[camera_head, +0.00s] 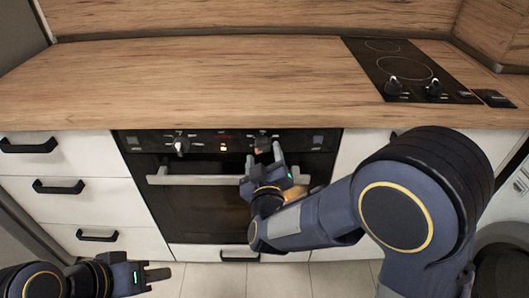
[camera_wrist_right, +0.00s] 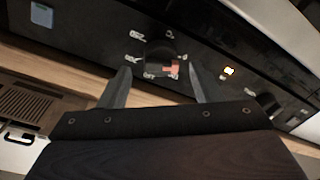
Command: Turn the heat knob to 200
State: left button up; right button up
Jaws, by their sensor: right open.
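The oven's control panel has two knobs. The right-hand knob (camera_head: 263,144) is in front of my right gripper (camera_head: 264,158) in the head view. In the right wrist view this knob (camera_wrist_right: 160,52) is dark with a reddish mark, ringed by small white labels too blurred to read surely. My right gripper (camera_wrist_right: 160,86) is open, with one finger on either side of the knob's lower side; I cannot tell whether they touch it. The left-hand knob (camera_head: 181,145) stands free. My left gripper (camera_head: 150,274) is low at the left, away from the oven; its jaw opening is unclear.
A small lit display (camera_head: 223,147) sits between the knobs. The oven door handle (camera_head: 195,180) runs just below the panel. The wooden worktop (camera_head: 210,80) is bare, with a black hob (camera_head: 410,72) at its right. White drawers (camera_head: 75,190) stand to the left.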

aim_at(263, 146)
jog(key=shift+w+a, duration=0.1)
jog(key=shift+w, duration=1.1)
jog(key=c, duration=1)
jog(key=shift+o, duration=0.2)
jog(key=shift+b, duration=0.3)
